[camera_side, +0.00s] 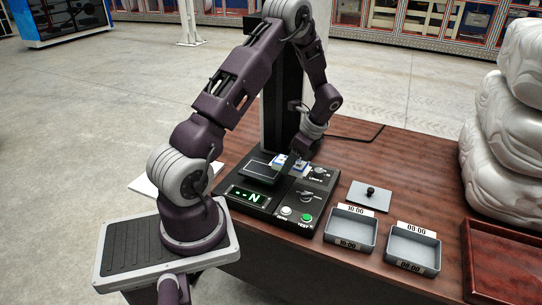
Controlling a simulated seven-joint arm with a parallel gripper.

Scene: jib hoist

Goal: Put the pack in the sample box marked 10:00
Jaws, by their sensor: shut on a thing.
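A small blue and white pack (279,159) is in my gripper (291,167), at the back of a black tester (262,205). The gripper is shut on it, and the fingers hide part of it. I cannot tell whether the pack touches the tester. The sample box marked 10:00 (349,231) is a grey open tray on the wooden table, right of the tester. It looks empty. A second, similar grey box (412,252) stands to its right, with a different label that is hard to read.
The tester has a display (247,196), a green button (306,218), a white button (285,211) and knobs. A grey plate with a black knob (368,195) lies behind the boxes. White wrapped bundles (510,130) and a reddish wooden tray (506,260) stand at the right.

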